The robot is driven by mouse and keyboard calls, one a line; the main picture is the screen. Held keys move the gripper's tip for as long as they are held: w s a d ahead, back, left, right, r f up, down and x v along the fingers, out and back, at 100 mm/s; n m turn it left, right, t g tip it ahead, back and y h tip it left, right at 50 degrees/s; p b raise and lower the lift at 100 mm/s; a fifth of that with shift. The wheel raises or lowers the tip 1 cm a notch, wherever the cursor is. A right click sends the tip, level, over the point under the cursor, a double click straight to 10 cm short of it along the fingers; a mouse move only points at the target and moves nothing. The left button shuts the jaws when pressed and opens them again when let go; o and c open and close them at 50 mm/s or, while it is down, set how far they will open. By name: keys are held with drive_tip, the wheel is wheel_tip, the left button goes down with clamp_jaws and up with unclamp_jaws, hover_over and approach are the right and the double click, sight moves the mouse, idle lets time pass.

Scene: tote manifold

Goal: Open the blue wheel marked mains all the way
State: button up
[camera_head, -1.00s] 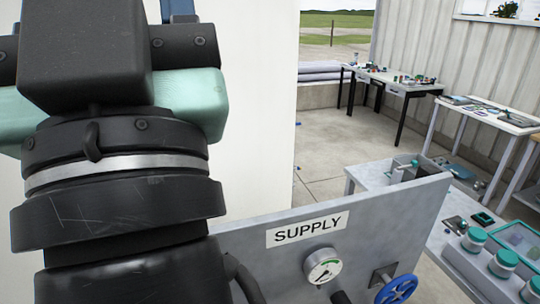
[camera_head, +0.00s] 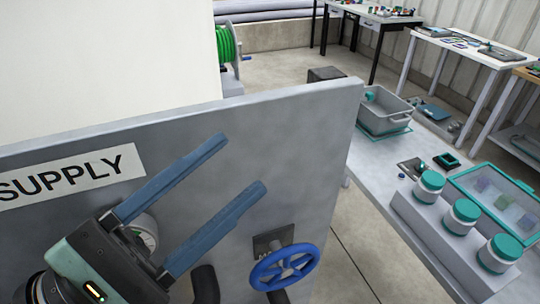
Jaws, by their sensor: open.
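The blue wheel (camera_head: 285,267) is at the lower middle of the head view, mounted on the front of a grey panel (camera_head: 290,130). A dark plate (camera_head: 272,240) behind it carries lettering that the wheel mostly hides; I cannot read it fully. My gripper (camera_head: 240,165) is open, its two long blue fingers pointing up and right across the panel. It is left of and above the wheel, apart from it in the picture, with nothing between the fingers. A round gauge (camera_head: 146,228) is partly hidden behind my gripper.
A SUPPLY label (camera_head: 70,175) is on the panel's left. A bench at right holds a grey tote (camera_head: 384,112), teal-lidded jars (camera_head: 465,215) and a teal-framed case (camera_head: 500,195). A green hose reel (camera_head: 228,45) stands behind the panel. Dark pipes run below the gauge and wheel.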

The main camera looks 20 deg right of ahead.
sight(277, 257)
drive_tip(key=s+a+f+m+g+y+b, duration=0.1)
drive_tip(key=a+f+y, duration=0.15)
drive_tip(key=f, duration=0.65)
drive_tip(key=a+f+m+g+y+b, duration=0.1)
drive_tip(key=f+y, duration=0.2)
drive_tip(key=f, duration=0.6)
drive_tip(key=p+x, duration=0.2)
drive_tip(key=x, duration=1.1)
drive_tip(key=shift+s, duration=0.1)
drive_tip(key=shift+r, duration=0.1)
clamp_jaws()
